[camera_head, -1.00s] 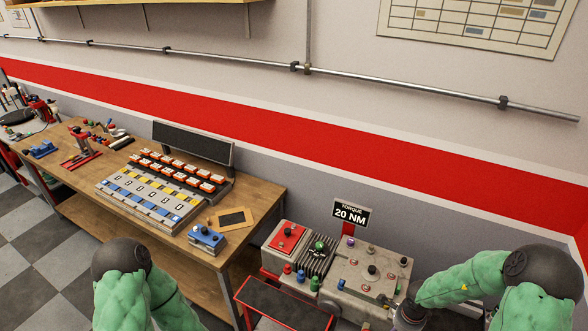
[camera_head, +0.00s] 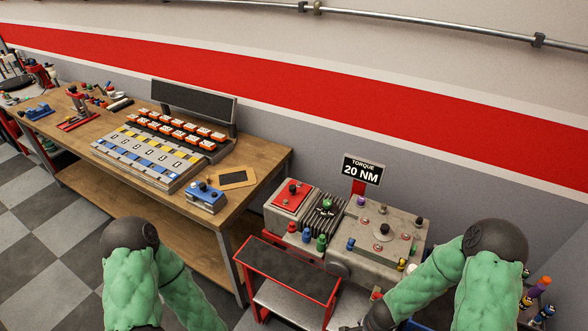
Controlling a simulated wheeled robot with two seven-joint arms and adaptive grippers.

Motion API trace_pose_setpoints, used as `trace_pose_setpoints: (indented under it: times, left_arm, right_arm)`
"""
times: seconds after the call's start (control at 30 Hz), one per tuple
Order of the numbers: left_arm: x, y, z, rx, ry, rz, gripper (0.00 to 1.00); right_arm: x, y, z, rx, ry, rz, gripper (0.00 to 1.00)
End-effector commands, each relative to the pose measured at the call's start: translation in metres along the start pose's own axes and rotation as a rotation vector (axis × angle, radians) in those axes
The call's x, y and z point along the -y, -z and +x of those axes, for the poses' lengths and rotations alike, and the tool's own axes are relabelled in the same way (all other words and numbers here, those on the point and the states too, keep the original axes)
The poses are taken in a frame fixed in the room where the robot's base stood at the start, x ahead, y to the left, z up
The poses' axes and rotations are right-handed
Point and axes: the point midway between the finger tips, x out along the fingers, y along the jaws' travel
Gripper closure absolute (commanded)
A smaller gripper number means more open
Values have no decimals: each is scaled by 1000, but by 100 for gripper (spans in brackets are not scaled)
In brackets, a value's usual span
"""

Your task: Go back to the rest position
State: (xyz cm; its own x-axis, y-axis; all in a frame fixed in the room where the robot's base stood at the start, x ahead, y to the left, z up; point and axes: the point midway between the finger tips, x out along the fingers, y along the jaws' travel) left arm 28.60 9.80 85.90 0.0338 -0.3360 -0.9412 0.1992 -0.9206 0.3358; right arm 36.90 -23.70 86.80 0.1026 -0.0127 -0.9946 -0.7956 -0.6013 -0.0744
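My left arm (camera_head: 131,270) comes in at the bottom left, bent, with its black elbow in front of the workbench. Its gripper is outside the picture. My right arm (camera_head: 440,280) is at the bottom right, bent, with its black elbow near the engine block. The forearm points down and left to a dark wrist at the bottom edge. The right gripper's fingers are cut off by the frame.
A wooden workbench (camera_head: 255,160) with a socket tray (camera_head: 150,160) and a blue device (camera_head: 206,196) stands at left. A grey engine block (camera_head: 385,235) with a torque sign (camera_head: 361,170) sits beside a red-framed cart (camera_head: 290,270). Coloured-handled tools (camera_head: 541,285) stand at far right. Checkered floor at left is open.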

Motion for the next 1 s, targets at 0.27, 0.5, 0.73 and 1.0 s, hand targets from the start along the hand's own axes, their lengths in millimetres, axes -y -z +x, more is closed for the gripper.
trace_pose_setpoints:
  times: [0.27,0.5,0.73,1.0]
  left_arm:
    - [26,3,72,0,0,0,54]
    - [40,4,113,0,0,0,54]
    - [44,5,123,0,0,0,54]
    - [43,5,122,-1,0,0,54]
  right_arm:
    - [10,-81,84,103,121,-360,42]
    - [10,-145,122,207,225,-603,42]
    - [8,-170,129,252,268,-692,42]
    - [8,-170,128,253,270,-695,42]
